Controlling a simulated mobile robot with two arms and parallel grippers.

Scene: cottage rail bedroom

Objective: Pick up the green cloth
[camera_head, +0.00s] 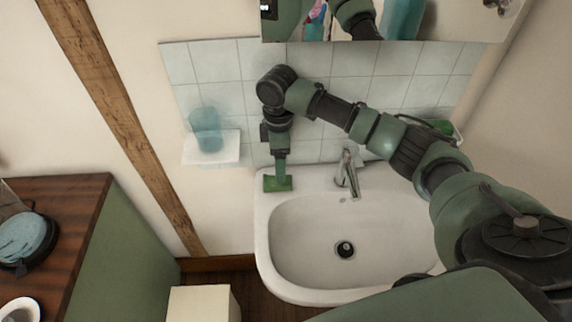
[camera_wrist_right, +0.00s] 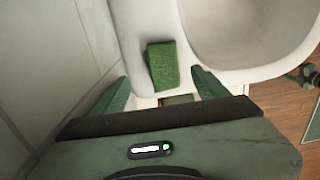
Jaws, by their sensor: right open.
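The green cloth (camera_head: 277,184) is a small folded block lying on the left rim of the white sink (camera_head: 264,225). In the right wrist view the cloth (camera_wrist_right: 162,65) lies ahead of and between my right gripper's fingers. My right gripper (camera_head: 281,176) points down just above the cloth, with its fingers (camera_wrist_right: 160,76) apart on either side and nothing held. Whether the fingertips touch the cloth cannot be told. My left gripper is not in view.
The faucet (camera_head: 346,173) stands at the sink's back edge, right of the gripper. A wall shelf (camera_head: 212,152) with a blue-tinted cup (camera_head: 206,128) is at left. A mirror cabinet (camera_head: 400,22) hangs above. A wooden-topped cabinet (camera_head: 75,200) stands far left. The basin is empty.

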